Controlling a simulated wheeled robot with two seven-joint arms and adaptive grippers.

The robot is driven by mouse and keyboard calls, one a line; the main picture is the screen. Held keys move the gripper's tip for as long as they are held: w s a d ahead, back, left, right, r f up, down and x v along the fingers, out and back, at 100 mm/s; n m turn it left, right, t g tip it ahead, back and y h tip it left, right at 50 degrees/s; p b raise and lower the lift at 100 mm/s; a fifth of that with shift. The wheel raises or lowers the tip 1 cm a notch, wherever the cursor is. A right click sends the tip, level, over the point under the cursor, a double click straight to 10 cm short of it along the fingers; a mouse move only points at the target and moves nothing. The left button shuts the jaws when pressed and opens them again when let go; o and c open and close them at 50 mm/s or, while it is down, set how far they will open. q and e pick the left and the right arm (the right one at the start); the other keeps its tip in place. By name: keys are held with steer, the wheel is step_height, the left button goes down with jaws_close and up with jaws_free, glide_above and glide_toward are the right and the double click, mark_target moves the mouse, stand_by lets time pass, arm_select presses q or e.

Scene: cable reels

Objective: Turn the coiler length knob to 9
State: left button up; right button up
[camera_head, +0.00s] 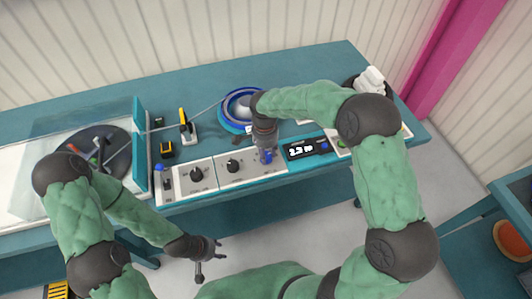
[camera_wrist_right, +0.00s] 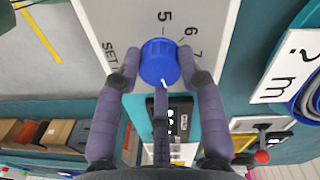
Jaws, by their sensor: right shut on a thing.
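The coiler length knob is a blue ribbed knob (camera_wrist_right: 159,60) on a light panel with printed numbers. The marks 5, 6, 7 and the word SET show around it; other marks are hidden by my fingers. A white pointer line on the knob points toward the bottom of the wrist view, and the number there is hidden. My right gripper (camera_wrist_right: 160,75) is shut on the knob, with fingers on both sides. In the head view my right gripper (camera_head: 266,151) reaches down to the blue knob (camera_head: 267,158). My left gripper (camera_head: 209,260) is open and empty in front of the bench.
Two black knobs (camera_head: 197,174) (camera_head: 233,166) sit on panels left of the blue knob. A black display (camera_head: 305,149) with white digits is to the right. A blue reel (camera_head: 241,106) stands behind. A clear cover (camera_head: 75,160) stands over a dark disc at the left.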

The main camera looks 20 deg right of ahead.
steer(key=shift+s+f+m, duration=0.15)
steer(key=shift+m, duration=0.35)
steer(key=shift+a, duration=0.1)
steer(key=o, duration=1.1)
steer(key=shift+o, duration=0.2)
steer(key=shift+w+r, duration=0.2)
steer(key=shift+r, duration=0.25)
step_height(320, 180, up, 11)
steer(key=shift+w+r, duration=0.15)
